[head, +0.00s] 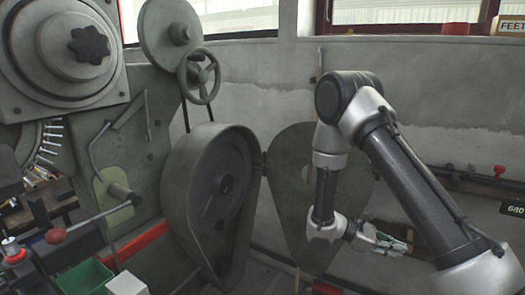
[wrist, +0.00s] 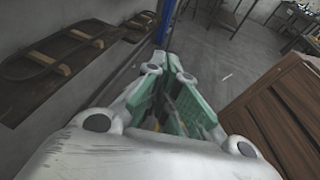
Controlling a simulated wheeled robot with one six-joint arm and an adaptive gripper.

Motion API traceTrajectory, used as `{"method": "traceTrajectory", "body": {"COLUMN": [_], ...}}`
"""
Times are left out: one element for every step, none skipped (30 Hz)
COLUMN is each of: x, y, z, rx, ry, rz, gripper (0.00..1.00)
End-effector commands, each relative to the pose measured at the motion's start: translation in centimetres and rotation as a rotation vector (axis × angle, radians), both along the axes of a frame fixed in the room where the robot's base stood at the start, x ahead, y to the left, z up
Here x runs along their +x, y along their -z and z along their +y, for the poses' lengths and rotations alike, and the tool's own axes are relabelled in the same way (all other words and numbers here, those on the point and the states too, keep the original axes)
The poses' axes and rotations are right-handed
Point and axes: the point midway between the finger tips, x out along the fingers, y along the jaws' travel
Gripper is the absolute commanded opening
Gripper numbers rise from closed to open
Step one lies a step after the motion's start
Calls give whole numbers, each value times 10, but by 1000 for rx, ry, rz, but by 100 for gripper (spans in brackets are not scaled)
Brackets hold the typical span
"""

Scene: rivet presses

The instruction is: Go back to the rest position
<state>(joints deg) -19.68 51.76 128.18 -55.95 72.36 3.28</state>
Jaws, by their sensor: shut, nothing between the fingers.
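My gripper (head: 402,244) is at the lower right of the head view, in front of the grey wall, at the end of my folded arm. It points to the right and is partly overlapped by the arm's forearm link. In the wrist view its green-padded fingers (wrist: 172,75) are brought together at the tips. Nothing is held between them.
A large green-grey rivet press (head: 145,130) with an open guard cover (head: 222,195) stands left of my arm. A green bin (head: 84,278) and a white box (head: 127,284) are lower left. The wrist view shows a brown wooden cabinet (wrist: 275,110) at right and open floor (wrist: 215,65).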

Motion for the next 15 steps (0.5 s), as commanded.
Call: {"method": "traceTrajectory", "body": {"x": [-10, -18, -28, -36, -43, -53, -60, -67, -75, -81, -87, -94, -100, -105, -111], "y": [-18, -28, -41, -50, -59, -71, -79, -87, -98, -106, -113, -123, -130, -137, -147], "z": [-1, -1, 0, 1, 2, 5, 7, 9, 12, 15, 17, 21, 24, 26, 30], "rx": [43, 71, 112, 143, 175, 219, 252, 285, 330, 363, 397, 442, 476, 510, 555], "ry": [73, 122, 187, 236, 285, 345, 390, 433, 487, 526, 563, 613, 648, 681, 722], "rz": [-50, -80, -124, -157, -193, -240, -276, -311, -360, -397, -433, -484, -521, -558, -608], "gripper": [0, 0, 0, 0, 0, 0, 0, 0, 0, 0, 0, 0, 0, 0, 0]}}
